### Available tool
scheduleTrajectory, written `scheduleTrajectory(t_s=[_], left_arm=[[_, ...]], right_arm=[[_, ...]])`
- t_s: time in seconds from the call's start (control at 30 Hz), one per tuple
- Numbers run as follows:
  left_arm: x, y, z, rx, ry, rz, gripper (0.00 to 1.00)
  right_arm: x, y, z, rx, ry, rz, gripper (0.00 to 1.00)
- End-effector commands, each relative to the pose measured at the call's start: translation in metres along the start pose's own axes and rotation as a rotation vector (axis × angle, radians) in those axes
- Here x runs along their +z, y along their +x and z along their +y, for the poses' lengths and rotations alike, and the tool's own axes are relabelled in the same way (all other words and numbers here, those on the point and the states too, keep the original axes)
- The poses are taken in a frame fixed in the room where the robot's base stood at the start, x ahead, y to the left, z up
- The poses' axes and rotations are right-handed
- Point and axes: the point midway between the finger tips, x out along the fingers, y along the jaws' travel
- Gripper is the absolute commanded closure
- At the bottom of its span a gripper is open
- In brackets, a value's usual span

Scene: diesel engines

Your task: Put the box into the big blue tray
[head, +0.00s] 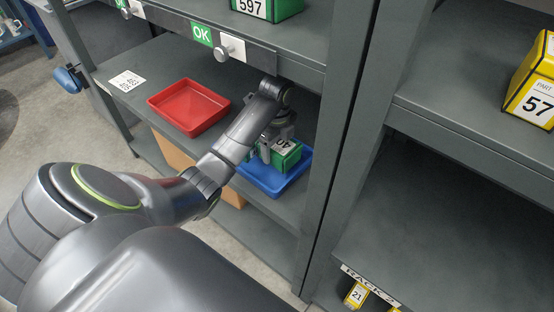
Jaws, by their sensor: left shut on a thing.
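The box (288,155) is green with a white label showing part of a number. My left gripper (270,150) is shut on it, at the shelf in the middle of the picture. The big blue tray (262,184) lies on that shelf, and the box is over it. I cannot tell whether the box touches the tray floor. My arm and gripper hide the tray's back left part. My right gripper is not in view.
A red tray (188,106) stands on the same shelf to the left. A shelf with a green box (268,8) is above. A grey upright (338,135) stands right of the blue tray. A yellow box (532,85) is on the right rack.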

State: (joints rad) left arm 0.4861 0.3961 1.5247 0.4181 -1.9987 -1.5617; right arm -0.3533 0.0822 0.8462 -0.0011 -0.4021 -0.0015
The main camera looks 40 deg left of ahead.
Motion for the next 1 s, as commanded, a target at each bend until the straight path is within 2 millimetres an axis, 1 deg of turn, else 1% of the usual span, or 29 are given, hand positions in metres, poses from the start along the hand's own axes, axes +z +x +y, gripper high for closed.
scheduleTrajectory(t_s=[0.1, 0.2, 0.3, 0.7, 0.73, 0.87, 0.9, 1.0], left_arm=[[-0.001, 0.02, 0.001, 0.003, 0.0, 0.002, 0.66], [0.0, 0.035, 0.001, 0.003, 0.0, 0.001, 0.66], [0.0, 0.044, 0.0, 0.001, 0.0, 0.001, 0.66], [0.0, 0.048, 0.0, 0.001, 0.001, 0.0, 0.66], [0.0, 0.049, 0.001, 0.003, 0.001, 0.001, 0.25], [0.0, 0.048, 0.001, 0.002, 0.0, 0.001, 0.08], [0.0, 0.048, 0.001, 0.002, 0.0, 0.001, 0.06], [0.0, 0.048, 0.001, 0.002, 0.0, 0.0, 0.06]], right_arm=[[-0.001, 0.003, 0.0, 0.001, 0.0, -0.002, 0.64], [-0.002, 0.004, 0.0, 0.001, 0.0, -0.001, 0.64], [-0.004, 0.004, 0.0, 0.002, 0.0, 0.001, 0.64], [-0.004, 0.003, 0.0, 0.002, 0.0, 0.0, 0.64], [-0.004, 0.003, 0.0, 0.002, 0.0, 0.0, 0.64], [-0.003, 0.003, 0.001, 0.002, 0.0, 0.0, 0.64], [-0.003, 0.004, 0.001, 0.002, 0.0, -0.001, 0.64], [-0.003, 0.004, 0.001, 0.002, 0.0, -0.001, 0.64]])
